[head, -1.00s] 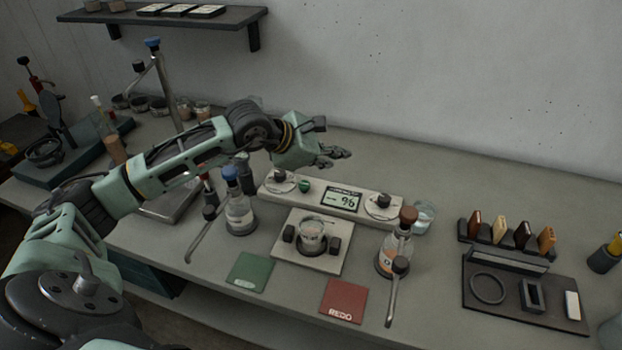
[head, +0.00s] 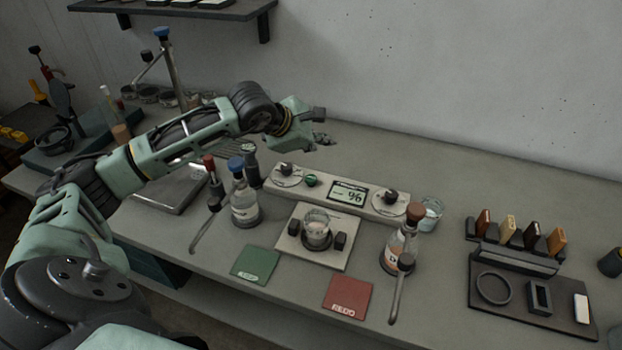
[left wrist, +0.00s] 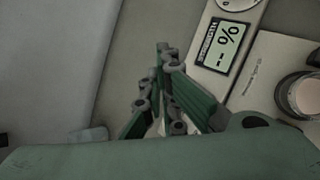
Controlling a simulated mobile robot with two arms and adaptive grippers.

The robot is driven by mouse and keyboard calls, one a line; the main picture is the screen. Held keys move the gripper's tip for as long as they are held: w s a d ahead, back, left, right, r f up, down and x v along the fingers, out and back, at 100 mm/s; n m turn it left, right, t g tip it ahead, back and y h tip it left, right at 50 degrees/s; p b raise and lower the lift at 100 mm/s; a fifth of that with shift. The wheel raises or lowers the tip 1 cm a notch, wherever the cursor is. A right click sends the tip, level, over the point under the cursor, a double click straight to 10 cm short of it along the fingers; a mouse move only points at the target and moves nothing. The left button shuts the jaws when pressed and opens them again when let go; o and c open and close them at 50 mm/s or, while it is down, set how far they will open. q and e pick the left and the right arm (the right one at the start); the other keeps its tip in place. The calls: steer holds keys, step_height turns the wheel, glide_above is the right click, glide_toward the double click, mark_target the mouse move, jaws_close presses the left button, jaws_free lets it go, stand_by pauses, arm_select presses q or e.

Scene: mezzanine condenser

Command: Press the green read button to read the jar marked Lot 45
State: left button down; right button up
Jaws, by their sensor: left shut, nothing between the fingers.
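The green read button (head: 311,181) sits on a pale console, between a left dial and a display (head: 348,194). The display shows dashes and a percent sign; it also shows in the left wrist view (left wrist: 222,46). A small glass jar (head: 317,226) stands in the holder in front of the console; its lot mark is not readable. My left gripper (head: 324,141) is shut and empty, above and behind the console and apart from the button. Its fingers (left wrist: 166,62) show beside the console in the left wrist view, where the button is hidden. My right gripper is out of view.
A blue-capped bottle (head: 243,204) stands left of the holder, a brown-capped bottle (head: 397,246) right. A green pad (head: 255,265) and a red REDO pad (head: 347,297) lie in front. A glass beaker (head: 431,214) stands right of the console. The bench behind it is clear.

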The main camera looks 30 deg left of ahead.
arm_select(q)
step_height(320, 180, down, 6)
steer(key=b, duration=0.3)
steer(key=shift+f+b, duration=0.25)
steer(key=shift+b, duration=0.15)
steer(key=shift+f+b, duration=0.45)
stand_by(0.6)
steer(key=shift+f+b, duration=0.35)
steer(key=shift+b, duration=0.35)
steer(key=shift+f+b, duration=0.75)
steer(key=shift+b, duration=0.05)
stand_by(0.5)
stand_by(0.4)
steer(key=shift+r+p, duration=0.45)
steer(key=shift+r, duration=0.65)
steer(key=shift+r+p, duration=1.2)
steer(key=shift+r, duration=1.35)
